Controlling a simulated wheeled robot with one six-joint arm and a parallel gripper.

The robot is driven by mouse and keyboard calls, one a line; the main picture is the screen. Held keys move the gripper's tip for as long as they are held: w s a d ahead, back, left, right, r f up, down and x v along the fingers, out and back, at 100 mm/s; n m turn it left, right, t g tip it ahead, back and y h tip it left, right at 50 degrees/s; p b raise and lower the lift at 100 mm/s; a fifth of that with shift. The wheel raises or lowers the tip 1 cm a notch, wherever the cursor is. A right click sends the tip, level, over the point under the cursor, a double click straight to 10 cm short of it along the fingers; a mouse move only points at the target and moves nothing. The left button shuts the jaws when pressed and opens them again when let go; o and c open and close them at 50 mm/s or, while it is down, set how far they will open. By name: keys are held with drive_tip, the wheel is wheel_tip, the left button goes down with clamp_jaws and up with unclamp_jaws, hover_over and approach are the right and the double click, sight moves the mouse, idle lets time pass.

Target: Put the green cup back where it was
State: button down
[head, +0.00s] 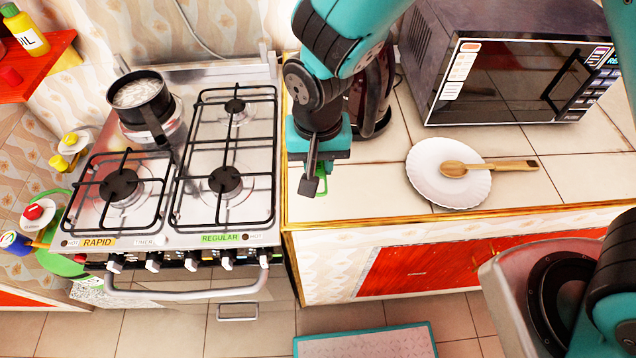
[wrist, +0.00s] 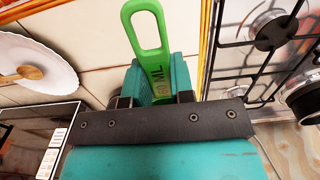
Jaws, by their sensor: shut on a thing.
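My gripper (head: 314,172) hangs over the left end of the tiled counter, beside the stove's right edge. It is shut on the green cup, of which a small green part (head: 322,182) shows at the fingers in the head view. In the wrist view, the cup's long green handle (wrist: 147,30) with an open loop and "ML" lettering sticks out past my gripper (wrist: 158,88). The cup's bowl is hidden. I cannot tell whether the cup touches the counter.
The stove (head: 226,140) with a dark pot (head: 142,98) stands to the left. A white plate (head: 428,180) with a wooden spoon (head: 500,167) lies to the right, in front of the microwave (head: 520,80). A dark coffee maker (head: 377,105) stands behind my gripper.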

sight(318, 200)
wheel_tip(318, 200, down, 9)
drive_tip(key=shift+f+p, duration=0.15)
drive_tip(key=shift+p, duration=0.45)
drive_tip(key=c, duration=1)
unclamp_jaws()
drive_tip(key=shift+f, duration=0.1)
wheel_tip(318, 200, up, 12)
drive_tip(key=b, duration=0.2)
drive_tip(key=shift+b, duration=0.3)
drive_tip(key=shift+s+d+r+n+y, duration=0.7)
drive_tip(key=shift+s+d+r+n, duration=0.55)
drive_tip(key=shift+s+d+r, duration=1.15)
drive_tip(key=shift+s+d+r+n+y, duration=0.7)
drive_tip(key=shift+s+d+r+n, duration=0.8)
drive_tip(key=shift+r, duration=1.8)
drive_tip(key=shift+s+d+r+n+y, duration=0.7)
drive_tip(key=shift+s+d+r+n, duration=0.35)
drive_tip(key=shift+s+d+r, duration=1.35)
